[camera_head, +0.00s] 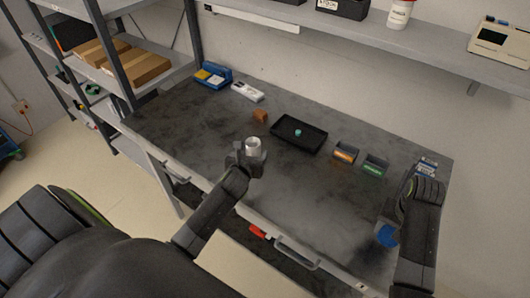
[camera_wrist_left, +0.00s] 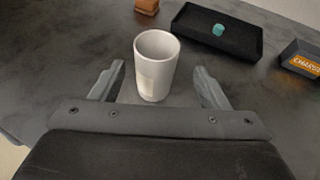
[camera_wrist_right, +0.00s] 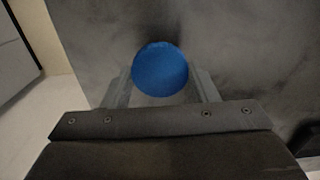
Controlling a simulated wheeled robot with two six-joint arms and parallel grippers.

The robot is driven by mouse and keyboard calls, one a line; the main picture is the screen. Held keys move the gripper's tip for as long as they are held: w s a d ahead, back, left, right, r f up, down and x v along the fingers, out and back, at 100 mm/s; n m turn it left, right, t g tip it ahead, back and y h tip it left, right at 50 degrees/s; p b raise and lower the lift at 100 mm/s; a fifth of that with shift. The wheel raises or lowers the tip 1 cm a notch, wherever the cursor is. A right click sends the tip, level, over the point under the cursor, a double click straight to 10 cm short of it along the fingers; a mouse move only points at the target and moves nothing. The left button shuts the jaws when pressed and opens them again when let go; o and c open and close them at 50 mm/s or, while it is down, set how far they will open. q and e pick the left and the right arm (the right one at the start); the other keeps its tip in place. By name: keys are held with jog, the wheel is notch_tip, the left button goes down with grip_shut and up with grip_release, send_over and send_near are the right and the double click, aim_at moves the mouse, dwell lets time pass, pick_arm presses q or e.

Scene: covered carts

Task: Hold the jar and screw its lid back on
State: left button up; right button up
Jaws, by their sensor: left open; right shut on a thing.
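The jar (camera_head: 253,145) is a white, open-topped cylinder standing upright on the dark table. In the left wrist view the jar (camera_wrist_left: 156,66) stands between the spread fingers of my left gripper (camera_wrist_left: 154,90), with gaps on both sides. In the head view my left gripper (camera_head: 248,154) is open around the jar. The lid (camera_wrist_right: 160,69) is a round blue disc between the fingers of my right gripper (camera_wrist_right: 162,88), which is shut on it. In the head view the blue lid (camera_head: 387,236) is over the table's front right, partly hidden by my right arm.
A black tray (camera_head: 314,146) holding a small teal piece lies behind the jar, with a brown block (camera_head: 260,116) to its left. Two small bins, orange-labelled (camera_head: 345,153) and green-labelled (camera_head: 375,166), stand to the right. The table between my grippers is clear.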

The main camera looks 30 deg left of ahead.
pick_arm(q)
jog(key=shift+a+x, duration=0.1)
jog(key=shift+x, duration=1.2)
jog(key=shift+a+x, duration=0.15)
jog(key=shift+x, duration=1.15)
jog(key=shift+s+r, duration=0.1)
jog(key=shift+r, duration=0.05)
jog(key=c, duration=1.1)
notch_tip(320, 180, up, 10)
jog(key=shift+p, duration=0.35)
jog(key=o, duration=0.5)
jog(key=c, duration=0.9)
jog(key=shift+s, duration=0.1)
